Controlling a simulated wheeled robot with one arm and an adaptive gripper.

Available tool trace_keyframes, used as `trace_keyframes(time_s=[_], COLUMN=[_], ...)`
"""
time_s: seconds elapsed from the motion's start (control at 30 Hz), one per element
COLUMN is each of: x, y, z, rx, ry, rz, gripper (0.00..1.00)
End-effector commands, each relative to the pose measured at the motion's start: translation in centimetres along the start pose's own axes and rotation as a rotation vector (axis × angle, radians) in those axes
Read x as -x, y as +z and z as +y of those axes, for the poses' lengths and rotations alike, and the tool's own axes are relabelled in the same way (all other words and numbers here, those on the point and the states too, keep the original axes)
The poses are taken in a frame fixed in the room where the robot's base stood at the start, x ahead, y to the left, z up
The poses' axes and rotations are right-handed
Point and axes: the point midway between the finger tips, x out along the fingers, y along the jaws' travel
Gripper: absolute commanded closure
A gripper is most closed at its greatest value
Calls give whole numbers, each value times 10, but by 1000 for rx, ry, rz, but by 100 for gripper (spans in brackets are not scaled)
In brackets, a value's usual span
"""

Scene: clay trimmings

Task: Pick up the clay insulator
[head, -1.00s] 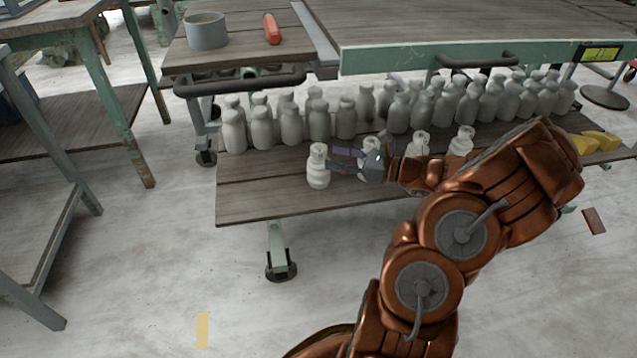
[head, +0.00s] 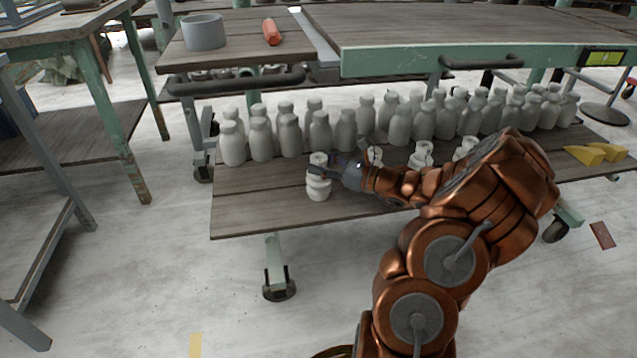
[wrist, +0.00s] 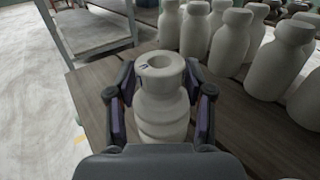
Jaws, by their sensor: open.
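A pale clay insulator (head: 318,183) with ringed sides stands upright near the front left edge of the low wooden shelf (head: 260,214). My gripper (head: 333,172) reaches it from the right, and its fingers partly cover it. In the wrist view the insulator (wrist: 162,105) shows its round top hole and a small dark mark on the rim. My gripper (wrist: 160,103) is open there, with one finger on each side of the insulator. Narrow gaps seem to remain beside it; contact is hard to tell. The insulator still stands on the shelf.
Rows of pale bottle-shaped pieces (head: 320,131) stand behind, close to my gripper's right in the wrist view (wrist: 230,42). A few ringed pieces (head: 421,155) stand behind my arm. The tabletop (head: 480,30) overhangs the shelf. Yellow wedges (head: 590,153) lie at right.

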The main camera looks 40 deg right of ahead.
Motion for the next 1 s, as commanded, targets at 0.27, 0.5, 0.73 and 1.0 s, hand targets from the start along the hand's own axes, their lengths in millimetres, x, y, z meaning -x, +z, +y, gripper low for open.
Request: trace_keyframes(time_s=[0.27, 0.5, 0.73, 1.0], x=[-32, -36, -36, -36], y=[-3, -1, -1, -2], z=[0, -1, -1, -1], rx=[2, 0, 0, 0], ry=[2, 0, 0, 0], rz=[-1, -1, -1, 0], gripper=[48, 48, 64, 93])
